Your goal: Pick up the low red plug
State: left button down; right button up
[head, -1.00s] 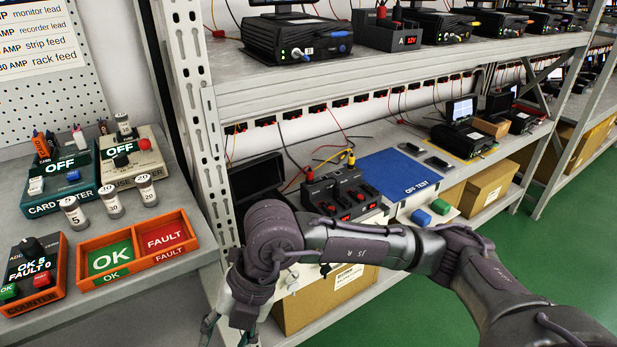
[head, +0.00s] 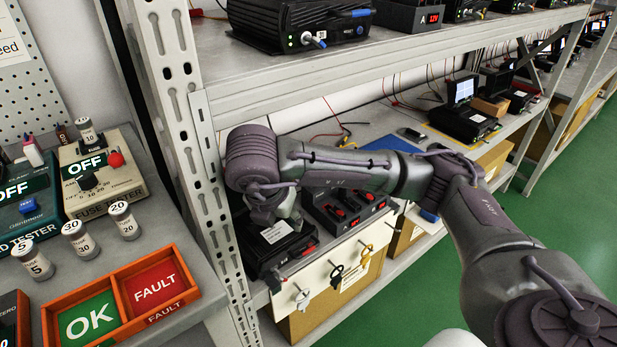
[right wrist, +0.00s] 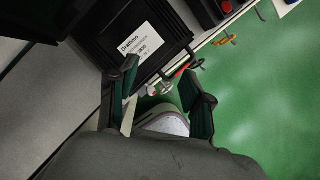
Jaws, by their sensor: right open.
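My right gripper (head: 274,214) is over a black recorder box (head: 272,246) with a white label on the lower shelf, partly hidden by my wrist. In the right wrist view its two dark green fingers (right wrist: 162,84) are spread apart with nothing held between them. A small red piece (right wrist: 187,68), probably the low red plug, shows just ahead of the fingers, beside the recorder's front edge (right wrist: 160,66). In the head view I cannot clearly tell that plug from the red parts near the recorder. My left gripper is not in view.
A white panel (head: 320,287) on the shelf front carries grey, black and yellow hanging pieces. A black unit with red switches (head: 345,208) stands right of the recorder. The rack's upright post (head: 190,150) is close at left. Green floor (head: 560,240) is clear at right.

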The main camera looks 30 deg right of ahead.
jog(key=w+d, duration=0.2)
jog(key=d, duration=0.1)
jog(key=w+d+b, duration=0.1)
jog(key=shift+w+d+f, duration=0.1)
jog(key=shift+w+d, duration=0.2)
jog(key=shift+d, duration=0.1)
jog(key=w+d, duration=0.7)
jog(key=d, duration=0.2)
jog(key=shift+w, duration=0.4)
jog(key=shift+w+f, duration=0.1)
jog(key=shift+b+x, duration=0.5)
jog(key=shift+x, duration=1.85)
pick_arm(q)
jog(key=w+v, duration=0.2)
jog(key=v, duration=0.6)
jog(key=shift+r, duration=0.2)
pick_arm(e)
grip_shut()
